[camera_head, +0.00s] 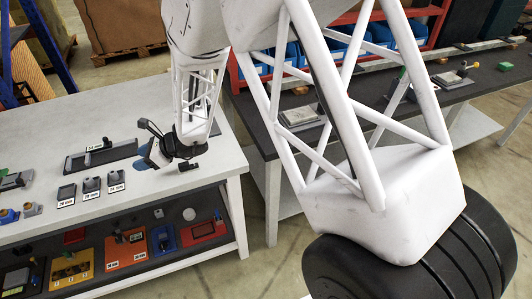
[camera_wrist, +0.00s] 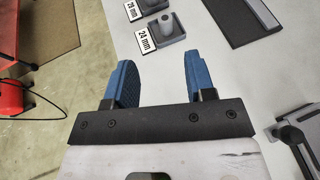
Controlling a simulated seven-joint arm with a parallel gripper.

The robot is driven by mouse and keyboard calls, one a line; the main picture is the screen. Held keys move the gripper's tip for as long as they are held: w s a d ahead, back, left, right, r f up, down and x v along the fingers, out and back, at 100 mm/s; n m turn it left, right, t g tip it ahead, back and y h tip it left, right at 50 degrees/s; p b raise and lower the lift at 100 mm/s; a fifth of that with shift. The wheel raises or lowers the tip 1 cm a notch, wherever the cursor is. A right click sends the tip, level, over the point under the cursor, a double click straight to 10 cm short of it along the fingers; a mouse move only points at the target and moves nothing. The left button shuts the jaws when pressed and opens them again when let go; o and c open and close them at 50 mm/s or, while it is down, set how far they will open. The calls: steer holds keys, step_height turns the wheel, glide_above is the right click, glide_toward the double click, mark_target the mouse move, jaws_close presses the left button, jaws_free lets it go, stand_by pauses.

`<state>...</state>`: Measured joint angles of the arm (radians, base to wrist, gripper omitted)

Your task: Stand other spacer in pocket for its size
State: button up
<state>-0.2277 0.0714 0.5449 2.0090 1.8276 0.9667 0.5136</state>
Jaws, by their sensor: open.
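My gripper (camera_head: 148,160) hangs over the right part of the grey table; its blue fingers are apart with nothing between them in the wrist view (camera_wrist: 158,78). A grey spacer (camera_wrist: 166,21) stands in the pocket labelled 24 mm (camera_wrist: 172,40), ahead of the fingers. Beside it, another grey piece shows in the neighbouring labelled pocket (camera_wrist: 150,8), partly cut off by the frame's top. In the head view, three labelled pockets stand in a row left of my gripper; the leftmost pocket (camera_head: 66,192) looks dark and empty.
A dark flat tray (camera_head: 75,164) lies behind the pockets, with a small label and a dark piece. A dark device (camera_wrist: 298,138) is at the wrist view's right edge. Several coloured fixtures fill the lower shelf. The table's front edge is close to my gripper.

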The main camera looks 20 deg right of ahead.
steer(key=s+d+r+n+g+h, duration=0.3)
steer(key=s+d+r+n, duration=0.7)
steer(key=s+r, duration=0.4)
steer(key=s+d+r+n+h, duration=0.4)
steer(key=s+d+n+h, duration=0.1)
steer(key=s+d, duration=0.5)
steer(key=s+d+r+n+t+h, duration=0.1)
steer(key=s+d+r+n+h, duration=0.3)
steer(key=s+d, duration=0.5)
steer(key=shift+s+d+n+t+h, duration=0.35)
steer(key=shift+s+n+h, duration=0.15)
steer(key=shift+s+n, duration=0.4)
